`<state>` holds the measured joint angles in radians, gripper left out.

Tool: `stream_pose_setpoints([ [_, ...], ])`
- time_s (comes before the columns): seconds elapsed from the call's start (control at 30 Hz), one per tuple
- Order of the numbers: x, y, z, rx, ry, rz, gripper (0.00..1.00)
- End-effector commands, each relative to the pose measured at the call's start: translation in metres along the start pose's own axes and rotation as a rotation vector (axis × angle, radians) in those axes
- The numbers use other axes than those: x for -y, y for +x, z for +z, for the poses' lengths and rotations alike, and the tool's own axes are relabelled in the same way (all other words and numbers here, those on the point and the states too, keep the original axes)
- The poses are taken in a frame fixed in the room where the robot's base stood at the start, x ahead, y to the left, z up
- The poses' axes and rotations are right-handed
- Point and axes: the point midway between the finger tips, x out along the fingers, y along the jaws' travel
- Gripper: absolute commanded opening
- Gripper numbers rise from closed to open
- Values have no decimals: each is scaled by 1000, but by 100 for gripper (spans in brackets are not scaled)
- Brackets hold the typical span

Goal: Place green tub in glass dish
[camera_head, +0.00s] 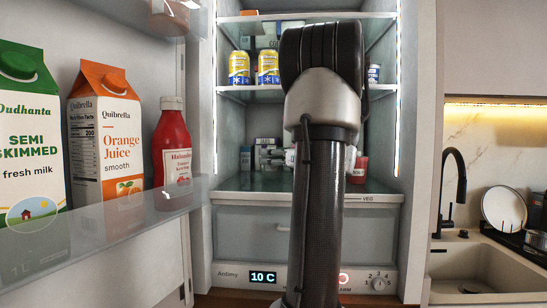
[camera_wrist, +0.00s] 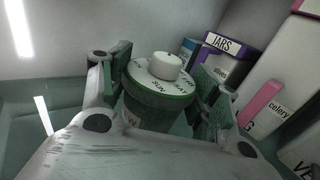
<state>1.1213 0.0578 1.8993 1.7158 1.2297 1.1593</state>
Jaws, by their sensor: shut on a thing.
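In the wrist view my gripper (camera_wrist: 165,85) is shut on a round green tub (camera_wrist: 160,110), with one finger on each side of it. The tub has a white top with a white knob and day names such as SUN and SAT around a green rim. Its lower part is partly hidden by my gripper. In the head view my arm reaches into the open fridge and hides the gripper and the tub. I cannot make out a glass dish in either view.
Labelled boxes, one marked JARS (camera_wrist: 228,50) and one marked celery (camera_wrist: 275,105), stand close on the right in the wrist view. The fridge door (camera_head: 105,215) with cartons and a red bottle (camera_head: 172,145) is at left. Yellow cans (camera_head: 253,67) stand on an upper shelf.

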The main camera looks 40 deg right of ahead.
Motion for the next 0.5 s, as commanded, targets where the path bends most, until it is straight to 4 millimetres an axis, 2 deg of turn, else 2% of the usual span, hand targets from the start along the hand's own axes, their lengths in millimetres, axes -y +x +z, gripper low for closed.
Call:
stream_pose_setpoints([
  [0.23, 0, 0, -2, 1, 0, 0, 23],
  [0.27, 0, 0, -3, 0, 0, 0, 64],
  [0.37, 0, 0, -3, 0, 0, 0, 82],
  [0.5, 0, 0, -3, 0, 0, 0, 83],
])
